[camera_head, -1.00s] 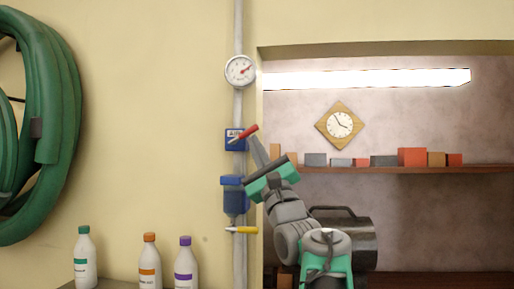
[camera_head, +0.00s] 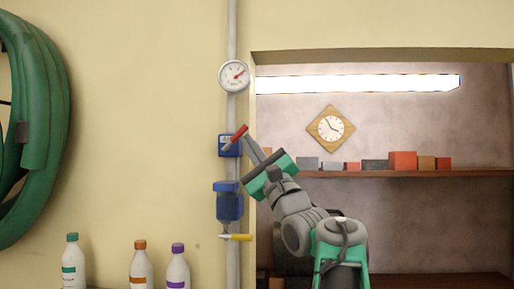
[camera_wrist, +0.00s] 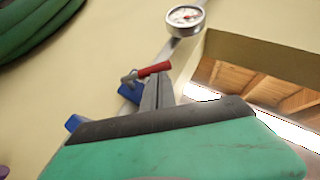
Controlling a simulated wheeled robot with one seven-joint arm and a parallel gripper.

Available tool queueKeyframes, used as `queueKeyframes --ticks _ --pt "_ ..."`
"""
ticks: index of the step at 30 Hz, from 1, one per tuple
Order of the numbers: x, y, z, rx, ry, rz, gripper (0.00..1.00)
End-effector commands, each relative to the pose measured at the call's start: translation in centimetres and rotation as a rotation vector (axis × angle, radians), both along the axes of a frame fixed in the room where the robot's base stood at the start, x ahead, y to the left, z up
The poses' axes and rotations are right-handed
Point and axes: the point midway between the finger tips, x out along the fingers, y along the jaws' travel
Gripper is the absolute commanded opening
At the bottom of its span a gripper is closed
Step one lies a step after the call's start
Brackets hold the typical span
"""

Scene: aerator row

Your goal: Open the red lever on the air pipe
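The red lever (camera_head: 238,134) sits on a blue valve (camera_head: 229,151) on the grey vertical air pipe (camera_head: 232,109). It slants up and to the right from its metal pivot. In the wrist view the red lever (camera_wrist: 154,69) lies just beyond my fingertips. My gripper (camera_head: 247,139) reaches up from the lower right, its fingertips at the lever's right side. In the wrist view the fingers of my gripper (camera_wrist: 160,78) are together, with nothing seen between them. They look in contact with the lever's underside, but I cannot be sure.
A gauge (camera_head: 234,76) is above the valve. A blue filter unit (camera_head: 228,203) and a yellow lever (camera_head: 236,237) are below it. A green hose (camera_head: 40,120) hangs at left, above several bottles (camera_head: 141,267). A recess with a shelf (camera_head: 400,173) opens at right.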

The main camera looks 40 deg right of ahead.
Motion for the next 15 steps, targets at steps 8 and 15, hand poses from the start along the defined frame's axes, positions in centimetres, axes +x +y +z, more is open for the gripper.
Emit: queueKeyframes --ticks 8,15 --pt "0.5 0.6 1.8 0.002 -0.001 0.007 0.0" --pt "0.7 1.0 3.0 0.001 0.0 0.005 0.0"
